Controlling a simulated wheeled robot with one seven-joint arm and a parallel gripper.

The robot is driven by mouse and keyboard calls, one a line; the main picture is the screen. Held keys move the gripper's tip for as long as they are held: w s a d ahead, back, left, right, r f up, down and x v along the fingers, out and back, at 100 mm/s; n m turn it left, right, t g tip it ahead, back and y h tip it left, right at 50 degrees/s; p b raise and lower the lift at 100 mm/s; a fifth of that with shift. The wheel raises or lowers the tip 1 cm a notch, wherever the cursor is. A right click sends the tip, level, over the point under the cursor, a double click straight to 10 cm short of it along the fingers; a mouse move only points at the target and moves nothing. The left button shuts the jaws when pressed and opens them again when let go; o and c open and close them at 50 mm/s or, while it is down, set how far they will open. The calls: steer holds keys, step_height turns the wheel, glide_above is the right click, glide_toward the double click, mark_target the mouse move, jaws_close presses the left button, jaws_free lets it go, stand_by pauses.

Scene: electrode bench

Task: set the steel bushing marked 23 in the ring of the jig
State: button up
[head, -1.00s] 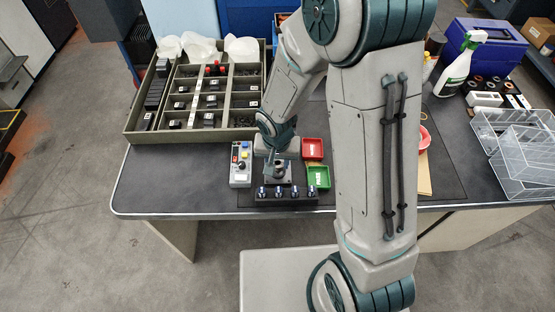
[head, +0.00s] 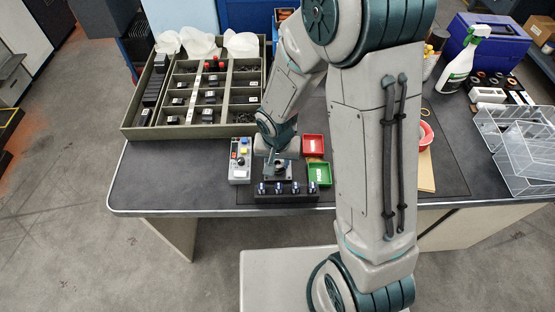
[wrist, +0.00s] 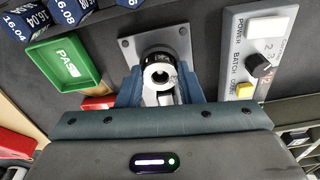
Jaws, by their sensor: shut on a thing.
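The steel bushing (wrist: 158,76) shows in the wrist view as a pale ring with a dark hole, between the two fingers of my gripper (wrist: 158,88). My gripper is shut on it. The jig (wrist: 128,44) is a grey plate with a dark ring (wrist: 157,55) on it. The bushing is at the dark ring; I cannot tell how deep it sits, or whether it is seated. No marking on it is readable. In the head view my gripper (head: 276,166) is low over the jig (head: 288,174), and the bushing is too small to make out.
A black rack (head: 286,196) with several blue-topped pieces stands in front of the jig. A control box (head: 240,162) is left of it; a green PASS tray (head: 319,174) and a red tray (head: 313,146) are right. A compartment crate (head: 190,132) stands at the back left.

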steer(key=o, duration=1.1)
steer(key=r, duration=0.4)
steer(key=s+r, duration=0.1)
steer(key=r, duration=0.4)
steer(key=r+p, duration=0.1)
steer(key=r, duration=0.3)
steer(key=shift+s+a+r, duration=0.15)
steer(key=shift+s+r, duration=0.15)
steer(key=shift+r, duration=0.05)
step_height(320, 180, up, 5)
steer(key=p, duration=0.3)
steer(key=shift+p, duration=0.35)
